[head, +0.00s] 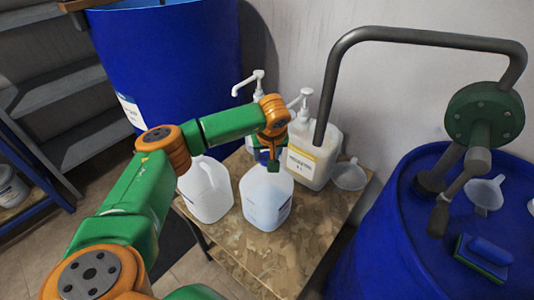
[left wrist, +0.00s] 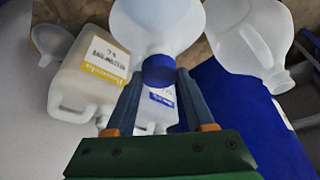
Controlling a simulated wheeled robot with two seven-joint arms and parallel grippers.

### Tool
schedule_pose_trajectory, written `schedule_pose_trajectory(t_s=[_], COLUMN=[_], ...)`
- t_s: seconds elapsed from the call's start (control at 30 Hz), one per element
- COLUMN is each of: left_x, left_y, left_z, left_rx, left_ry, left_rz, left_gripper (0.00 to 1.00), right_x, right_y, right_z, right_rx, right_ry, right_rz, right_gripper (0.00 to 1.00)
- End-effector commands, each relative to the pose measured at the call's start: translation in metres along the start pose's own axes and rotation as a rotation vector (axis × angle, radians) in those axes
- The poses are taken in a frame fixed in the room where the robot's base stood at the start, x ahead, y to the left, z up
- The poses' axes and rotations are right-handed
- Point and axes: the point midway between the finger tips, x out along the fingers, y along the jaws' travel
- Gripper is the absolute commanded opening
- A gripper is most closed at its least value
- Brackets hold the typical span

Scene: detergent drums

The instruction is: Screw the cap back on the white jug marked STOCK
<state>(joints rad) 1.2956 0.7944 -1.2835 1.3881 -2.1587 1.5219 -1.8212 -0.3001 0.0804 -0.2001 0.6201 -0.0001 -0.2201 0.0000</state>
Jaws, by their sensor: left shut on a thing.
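A white jug (head: 266,205) stands upright on the small table. A blue cap (left wrist: 158,70) is at its neck, and the jug's shoulder (left wrist: 165,22) fills the top of the left wrist view. My left gripper (head: 270,155) is over this jug, shut on the blue cap. I cannot tell how far the cap is seated. A second white jug (head: 207,192) stands just left, with an open mouth in the left wrist view (left wrist: 280,82). The word STOCK is not readable on either jug. My right gripper is not in view.
A pump container with a yellow label (head: 315,157) and another pump bottle (head: 256,84) stand behind. A funnel (head: 348,177) is at the table's right. Blue drums stand behind (head: 165,55) and at right (head: 385,235), the latter under a metal pump (head: 485,115). The table front is clear.

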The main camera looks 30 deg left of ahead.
Motion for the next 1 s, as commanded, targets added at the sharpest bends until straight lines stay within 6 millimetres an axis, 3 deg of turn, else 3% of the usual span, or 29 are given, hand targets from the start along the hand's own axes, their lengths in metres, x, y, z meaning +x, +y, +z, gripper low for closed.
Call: schedule_pose_trajectory(t_s=[0.6, 0.8, 1.0], left_x=[0.0039, 0.0045, 0.0051], left_y=[-0.0005, -0.0040, -0.0031], left_z=[0.0014, 0.0009, 0.0019], left_rx=[0.013, 0.379, 0.465], left_ry=[0.000, -0.001, -0.003], left_rz=[0.005, 0.159, 0.193], left_gripper=[0.03, 0.03, 0.03], right_x=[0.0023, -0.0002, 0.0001], right_y=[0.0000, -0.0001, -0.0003], right_z=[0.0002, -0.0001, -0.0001], right_rx=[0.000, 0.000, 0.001], right_ry=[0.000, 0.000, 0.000], right_rz=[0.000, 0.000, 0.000], right_gripper=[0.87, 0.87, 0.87])
